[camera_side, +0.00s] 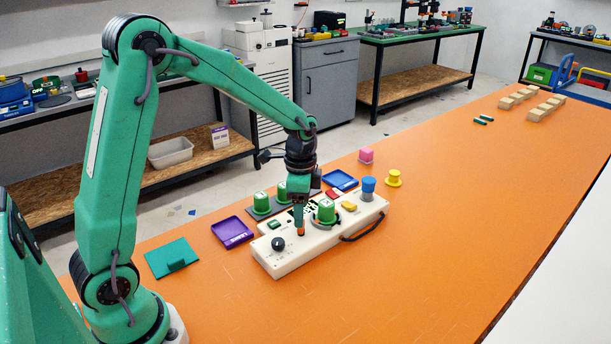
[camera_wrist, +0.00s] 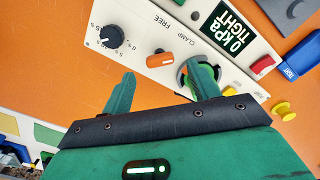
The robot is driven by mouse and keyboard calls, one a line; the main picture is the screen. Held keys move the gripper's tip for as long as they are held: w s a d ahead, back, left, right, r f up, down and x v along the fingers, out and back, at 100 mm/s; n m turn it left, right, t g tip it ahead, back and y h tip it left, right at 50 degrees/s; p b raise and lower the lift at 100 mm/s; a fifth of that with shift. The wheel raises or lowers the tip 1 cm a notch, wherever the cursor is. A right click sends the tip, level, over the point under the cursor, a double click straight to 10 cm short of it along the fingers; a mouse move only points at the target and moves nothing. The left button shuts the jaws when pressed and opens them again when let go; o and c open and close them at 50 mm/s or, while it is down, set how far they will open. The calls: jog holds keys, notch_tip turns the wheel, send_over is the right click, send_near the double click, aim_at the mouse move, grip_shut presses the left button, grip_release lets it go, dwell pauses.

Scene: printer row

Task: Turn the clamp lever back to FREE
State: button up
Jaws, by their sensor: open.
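The clamp lever (camera_wrist: 160,59) has an orange handle and sits on a cream panel (camera_wrist: 130,70) below the printed words CLAMP and FREE. Which word it points to I cannot tell for sure. The panel's small screen (camera_wrist: 227,30) reads 0 kPa TIGHT. In the wrist view my gripper (camera_wrist: 163,88) is open, its two green fingers apart and empty, with the lever just beyond and between them. In the side view my gripper (camera_side: 300,222) is low over the cream panel (camera_side: 277,264). A green capped cylinder (camera_side: 325,212) stands in a ring on the panel, close to my right finger in the wrist view.
A black dial (camera_side: 279,243) is at the panel's near end. A purple tray (camera_side: 232,233) and a teal plate (camera_side: 172,258) lie left.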

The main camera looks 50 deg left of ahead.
jog(key=shift+f, duration=1.8)
jog(key=c, duration=1)
